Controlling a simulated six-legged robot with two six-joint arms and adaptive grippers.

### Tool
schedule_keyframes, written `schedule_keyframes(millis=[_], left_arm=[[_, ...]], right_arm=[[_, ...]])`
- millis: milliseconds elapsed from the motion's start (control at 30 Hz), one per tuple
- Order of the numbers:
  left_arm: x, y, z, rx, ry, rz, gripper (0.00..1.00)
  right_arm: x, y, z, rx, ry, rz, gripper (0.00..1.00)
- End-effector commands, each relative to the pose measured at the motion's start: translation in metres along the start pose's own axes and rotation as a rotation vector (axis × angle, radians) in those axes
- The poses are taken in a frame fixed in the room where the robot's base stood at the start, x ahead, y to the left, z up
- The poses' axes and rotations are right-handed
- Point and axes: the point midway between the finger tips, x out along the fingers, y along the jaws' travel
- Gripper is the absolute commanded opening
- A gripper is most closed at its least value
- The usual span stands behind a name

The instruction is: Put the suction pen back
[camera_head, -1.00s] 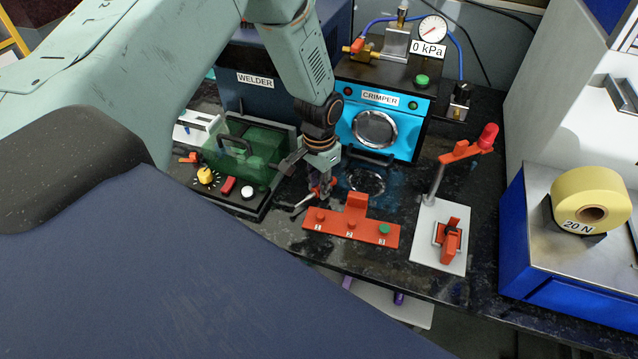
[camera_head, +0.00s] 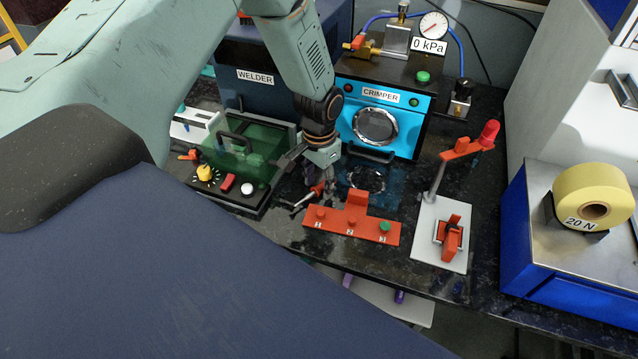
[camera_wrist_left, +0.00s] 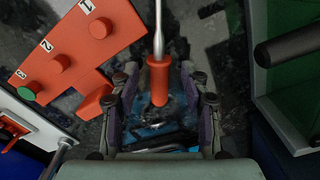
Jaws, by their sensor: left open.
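The suction pen, with an orange-red handle (camera_wrist_left: 159,82) and a thin metal shaft, lies on the dark bench in the left wrist view. In the head view it shows in part (camera_head: 318,189), just left of the orange numbered block (camera_head: 352,224). My left gripper (camera_wrist_left: 158,88) is open, with a finger on either side of the handle. I cannot tell whether the fingers touch it. In the head view the left gripper (camera_head: 322,175) hangs low over the bench and hides part of the pen. My right gripper is not in view.
A green-covered box (camera_head: 245,150) with knobs stands left of the gripper, and the blue crimper (camera_head: 378,125) behind it. A white-based stand (camera_head: 440,235) with an orange arm stands right of the block. The yellow roll (camera_head: 590,200) sits farther right.

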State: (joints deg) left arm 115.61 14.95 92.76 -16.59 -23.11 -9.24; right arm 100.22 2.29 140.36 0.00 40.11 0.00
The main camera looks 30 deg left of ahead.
Motion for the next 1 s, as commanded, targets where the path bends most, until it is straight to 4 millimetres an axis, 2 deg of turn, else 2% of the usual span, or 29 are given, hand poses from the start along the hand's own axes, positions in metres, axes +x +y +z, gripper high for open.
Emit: schedule_keyframes(millis=[33, 100, 400, 600, 733, 833, 1000], left_arm=[[-0.014, 0.0, -0.002, -0.001, 0.005, 0.0, 0.46], [-0.027, 0.001, -0.004, 0.0, 0.007, -0.002, 0.46], [-0.067, 0.005, -0.008, 0.0, 0.004, -0.001, 0.46], [-0.075, 0.005, -0.002, -0.009, -0.011, 0.009, 0.47], [-0.073, 0.01, 0.021, -0.05, -0.03, 0.057, 0.47], [-0.068, 0.016, 0.027, -0.065, 0.039, 0.092, 0.47], [-0.063, 0.018, 0.021, -0.055, 0.202, 0.09, 0.47]], right_arm=[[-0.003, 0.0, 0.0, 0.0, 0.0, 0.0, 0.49], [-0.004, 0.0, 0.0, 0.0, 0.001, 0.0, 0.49], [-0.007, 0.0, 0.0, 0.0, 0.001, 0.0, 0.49], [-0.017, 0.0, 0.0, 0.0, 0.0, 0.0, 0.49], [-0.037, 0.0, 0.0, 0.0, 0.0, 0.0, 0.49], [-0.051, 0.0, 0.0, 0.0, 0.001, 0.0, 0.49], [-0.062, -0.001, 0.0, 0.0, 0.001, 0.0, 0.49]])
